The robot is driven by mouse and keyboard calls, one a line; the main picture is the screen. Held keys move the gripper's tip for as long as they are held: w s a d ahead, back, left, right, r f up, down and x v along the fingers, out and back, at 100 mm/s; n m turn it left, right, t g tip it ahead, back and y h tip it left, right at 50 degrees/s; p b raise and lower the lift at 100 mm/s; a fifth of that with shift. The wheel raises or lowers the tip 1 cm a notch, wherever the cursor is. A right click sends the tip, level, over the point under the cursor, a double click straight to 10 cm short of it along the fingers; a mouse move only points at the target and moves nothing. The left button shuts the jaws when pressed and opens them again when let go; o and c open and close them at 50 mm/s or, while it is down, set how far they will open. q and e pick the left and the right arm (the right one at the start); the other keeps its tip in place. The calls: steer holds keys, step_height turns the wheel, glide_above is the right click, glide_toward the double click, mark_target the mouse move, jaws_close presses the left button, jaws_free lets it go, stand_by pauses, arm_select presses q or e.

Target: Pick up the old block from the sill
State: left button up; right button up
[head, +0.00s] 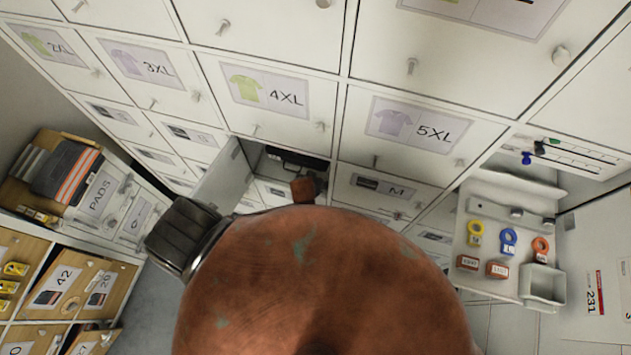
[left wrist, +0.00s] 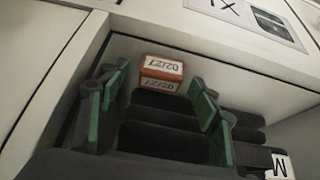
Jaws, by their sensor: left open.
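The block (left wrist: 161,73) is small and orange-red with pale printed labels. It shows in the left wrist view inside an open compartment, against the pale wall at the back, and its print appears upside down. My left gripper (left wrist: 160,97) is open, with green-padded fingers to the left and right of the view. The block shows beyond the gap between the fingers, apparently untouched. In the head view my large copper-coloured arm hides the left gripper. A small reddish-brown shape shows at the compartment opening there; I cannot tell whether it is the block. My right gripper is out of view.
An open cabinet door (head: 222,178) stands left of the compartment. Closed size-labelled doors (head: 265,92) surround it. A panel (head: 498,210) at right carries coloured rings, small red blocks (head: 497,269) and a white bin (head: 543,286). Wooden drawers (head: 60,285) stand at left.

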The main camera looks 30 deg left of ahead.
arm_select(q)
steer(key=shift+c, duration=0.4)
steer(key=c, duration=1)
steer(key=shift+o, duration=0.2)
